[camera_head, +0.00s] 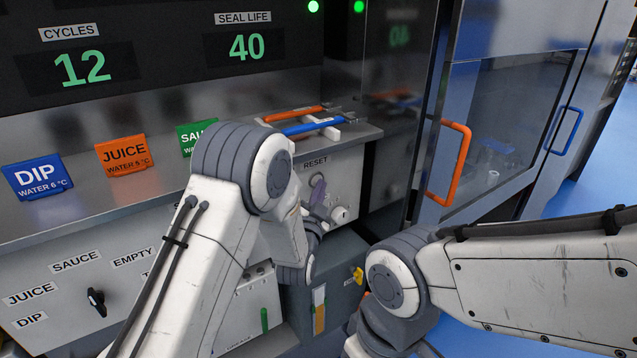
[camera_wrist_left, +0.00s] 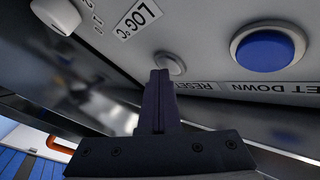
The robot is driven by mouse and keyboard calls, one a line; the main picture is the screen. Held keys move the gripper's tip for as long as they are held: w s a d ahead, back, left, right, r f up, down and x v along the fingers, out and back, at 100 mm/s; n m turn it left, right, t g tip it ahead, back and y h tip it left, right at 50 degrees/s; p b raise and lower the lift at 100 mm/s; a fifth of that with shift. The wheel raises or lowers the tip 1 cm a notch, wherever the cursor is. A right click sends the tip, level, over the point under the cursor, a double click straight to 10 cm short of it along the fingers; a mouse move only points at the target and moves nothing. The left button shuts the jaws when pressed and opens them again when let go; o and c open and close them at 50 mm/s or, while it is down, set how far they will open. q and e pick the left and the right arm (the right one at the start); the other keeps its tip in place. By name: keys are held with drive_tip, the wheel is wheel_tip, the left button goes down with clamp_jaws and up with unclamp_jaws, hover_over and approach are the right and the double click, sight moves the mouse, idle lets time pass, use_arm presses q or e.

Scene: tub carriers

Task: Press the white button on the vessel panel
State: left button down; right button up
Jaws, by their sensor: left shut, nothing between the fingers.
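A small whitish round button (camera_wrist_left: 172,62) sits beside the upside-down RESET label (camera_wrist_left: 194,85) on the light grey panel in the left wrist view. My left gripper (camera_wrist_left: 160,74) is shut and empty, its dark fingertips right at the button's near edge; I cannot tell whether they touch it. In the head view the left gripper (camera_head: 318,194) is small and partly hidden by my left arm, in front of the vessel panel (camera_head: 348,178) below its RESET label (camera_head: 315,162). My right arm enters from the right, but its gripper is out of view.
A blue button (camera_wrist_left: 265,50) by a LET DOWN label and a white knob (camera_wrist_left: 57,14) flank the button. An orange handle (camera_head: 298,113) and a blue handle (camera_head: 312,126) lie above the panel. A door with an orange handle (camera_head: 450,163) stands right.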

use_arm(q)
drive_tip(key=shift+s+d, duration=0.25)
drive_tip(key=shift+s, duration=0.1)
drive_tip(key=s+d+b, duration=0.2)
drive_tip(key=s+d, duration=0.1)
drive_tip(key=s, duration=0.2)
drive_tip(key=shift+d, duration=0.3)
idle(0.7)
